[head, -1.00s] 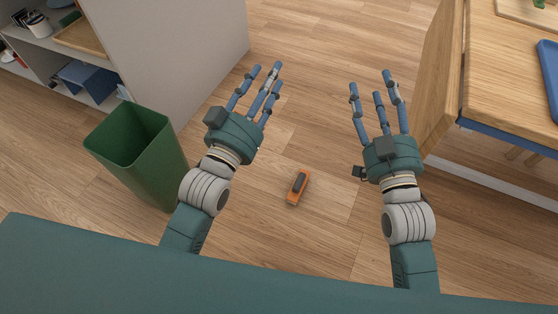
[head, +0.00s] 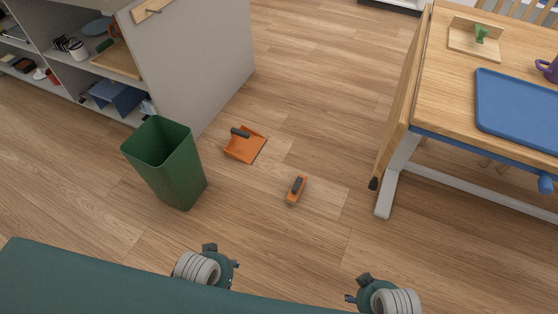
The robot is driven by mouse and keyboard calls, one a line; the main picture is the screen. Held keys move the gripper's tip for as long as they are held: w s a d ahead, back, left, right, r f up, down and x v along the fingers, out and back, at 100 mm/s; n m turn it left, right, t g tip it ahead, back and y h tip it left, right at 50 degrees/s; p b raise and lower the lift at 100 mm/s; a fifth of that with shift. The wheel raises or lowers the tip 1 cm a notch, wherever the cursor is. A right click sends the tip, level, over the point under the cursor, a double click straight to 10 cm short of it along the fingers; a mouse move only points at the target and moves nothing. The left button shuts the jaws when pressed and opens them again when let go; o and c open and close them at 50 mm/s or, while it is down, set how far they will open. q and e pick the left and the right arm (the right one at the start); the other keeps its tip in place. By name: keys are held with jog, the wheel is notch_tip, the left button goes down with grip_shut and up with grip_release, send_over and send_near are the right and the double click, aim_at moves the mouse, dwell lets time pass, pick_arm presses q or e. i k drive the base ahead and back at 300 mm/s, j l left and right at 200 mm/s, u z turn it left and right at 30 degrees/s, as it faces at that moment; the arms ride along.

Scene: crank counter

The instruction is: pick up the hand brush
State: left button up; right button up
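The hand brush (head: 297,190), a small orange block with a dark handle on top, lies on the wooden floor near the middle of the head view. My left gripper (head: 226,268) is at the bottom, left of the brush and nearer to me. My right gripper (head: 367,292) is at the bottom, right of the brush and nearer to me. Both are apart from the brush. Only parts of the teal hands show; most of the fingers are hidden, so I cannot tell whether they are open.
An orange dustpan (head: 246,146) with a dark handle lies on the floor beyond the brush. A green bin (head: 168,170) stands left, by a grey shelf unit (head: 195,60). A wooden table (head: 440,85) with a blue tray (head: 515,105) stands right. Floor around the brush is clear.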

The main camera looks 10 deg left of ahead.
aim_at(292, 196)
jog(key=j+z, duration=0.15)
jog(key=z, duration=0.6)
jog(key=j+z, duration=0.4)
jog(key=j, duration=0.3)
jog(key=j+z, duration=0.4)
jog(key=j, duration=0.3)
